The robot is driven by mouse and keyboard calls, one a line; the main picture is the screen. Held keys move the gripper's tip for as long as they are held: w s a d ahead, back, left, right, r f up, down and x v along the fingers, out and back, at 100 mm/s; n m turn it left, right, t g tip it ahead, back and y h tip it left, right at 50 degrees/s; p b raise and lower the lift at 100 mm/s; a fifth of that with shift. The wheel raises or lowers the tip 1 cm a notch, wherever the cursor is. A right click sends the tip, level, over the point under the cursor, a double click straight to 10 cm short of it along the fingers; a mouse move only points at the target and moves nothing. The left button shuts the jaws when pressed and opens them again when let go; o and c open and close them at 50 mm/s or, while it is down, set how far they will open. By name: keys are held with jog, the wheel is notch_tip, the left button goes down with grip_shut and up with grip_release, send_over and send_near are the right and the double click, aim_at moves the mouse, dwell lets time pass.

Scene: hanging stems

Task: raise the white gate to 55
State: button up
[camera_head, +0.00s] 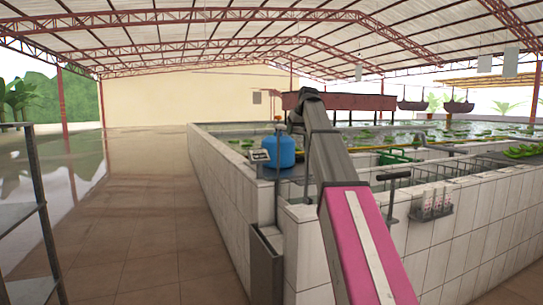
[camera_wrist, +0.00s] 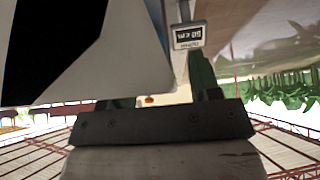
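My gripper (camera_wrist: 165,95) shows in the wrist view, which looks upside down. Its two fingers stand apart above a dark bar, with the left one mostly hidden. A large white and black panel (camera_wrist: 120,65) fills the upper left, close to the camera, and covers much of the space between the fingers. Whether they touch anything is hidden. A small label plate (camera_wrist: 187,37) with upside-down writing sits on a grey strip beside the panel. In the head view my arm hides the gripper. I cannot tell which part there is the white gate.
White-tiled tanks (camera_head: 230,175) fill the right side. A blue drum (camera_head: 279,150) and a small sign (camera_head: 260,155) stand at the near corner. A T-handle (camera_head: 393,177) rises by a wire rack (camera_head: 431,206). A shelf (camera_head: 30,215) stands at left. The tiled floor (camera_head: 150,220) is clear.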

jog(key=o, duration=0.7)
jog(key=shift+v, duration=5.4)
jog(key=shift+s, duration=0.1)
